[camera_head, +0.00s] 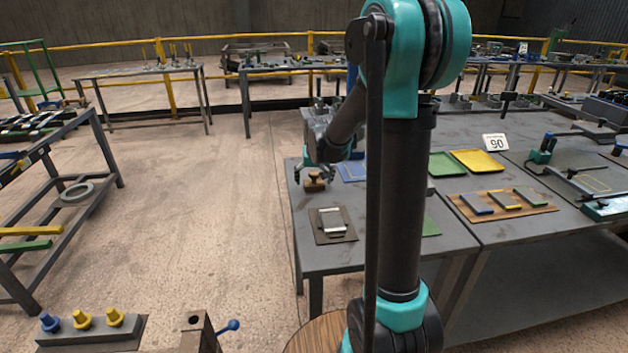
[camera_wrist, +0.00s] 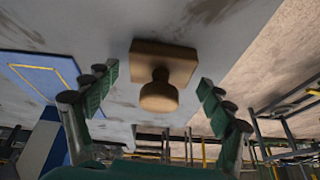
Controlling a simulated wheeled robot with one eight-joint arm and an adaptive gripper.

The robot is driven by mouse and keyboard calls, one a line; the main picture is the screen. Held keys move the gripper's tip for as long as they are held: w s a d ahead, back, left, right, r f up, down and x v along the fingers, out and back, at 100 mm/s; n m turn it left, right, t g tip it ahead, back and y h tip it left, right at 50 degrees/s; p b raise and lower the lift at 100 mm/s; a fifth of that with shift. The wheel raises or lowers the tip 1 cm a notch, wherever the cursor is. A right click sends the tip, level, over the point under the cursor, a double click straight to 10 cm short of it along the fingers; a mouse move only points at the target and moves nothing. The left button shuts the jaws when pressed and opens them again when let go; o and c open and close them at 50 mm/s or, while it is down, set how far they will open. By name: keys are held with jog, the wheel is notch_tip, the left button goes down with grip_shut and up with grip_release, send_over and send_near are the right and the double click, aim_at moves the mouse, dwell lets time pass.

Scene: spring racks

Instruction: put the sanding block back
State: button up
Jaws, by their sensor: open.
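The sanding block appears to be the brown wooden block with a round knob (camera_head: 314,185), on the grey table near its left edge. In the wrist view the block (camera_wrist: 165,60) is at top centre, with its knob towards me. My gripper (camera_head: 317,168) is open and empty just above and behind the block. In the wrist view the fingers of my gripper (camera_wrist: 158,88) stand apart on either side of the knob, not visibly touching it. A blue mat with a yellow outline (camera_head: 352,171) lies to the right, partly hidden by my arm; its outlined area looks empty.
A brown board (camera_head: 322,235) with a pale piece on it lies nearer on the grey table (camera_head: 345,258). Green (camera_head: 446,165) and yellow (camera_head: 480,162) trays and a wooden board with several bars (camera_head: 519,209) are on the right. Floor left of the table is open.

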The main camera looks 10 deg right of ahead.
jog(key=shift+r, duration=0.15)
jog(key=v, duration=1.2)
